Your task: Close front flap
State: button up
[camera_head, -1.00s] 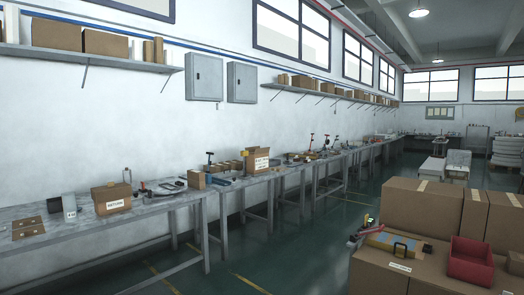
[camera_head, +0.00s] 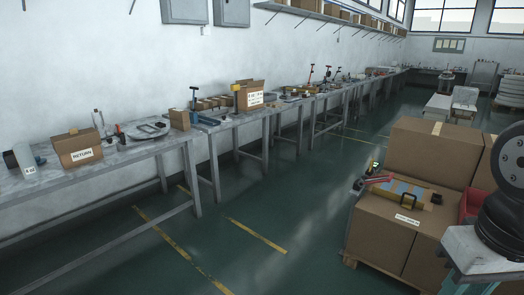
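A small cardboard box with open flaps and a white label (camera_head: 249,96) stands on the workbench row, left of centre. Its front flap cannot be made out clearly at this distance. A second cardboard box labelled RETURN (camera_head: 78,148) stands on the nearest bench at the left; its top edge looks uneven, and I cannot tell how its flaps lie. My gripper is not in view.
Grey workbenches (camera_head: 120,160) line the left wall, with tools, small boxes and a flat round item on them. Large cardboard boxes (camera_head: 385,232) on a pallet stand at the right, carrying a toolbox-like item (camera_head: 400,192). The green floor (camera_head: 265,225) between is clear.

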aim_at(260, 83)
jog(key=u, duration=0.2)
jog(key=i, duration=2.55)
jog(key=u, duration=0.15)
jog(key=i, duration=3.45)
jog(key=z, duration=0.15)
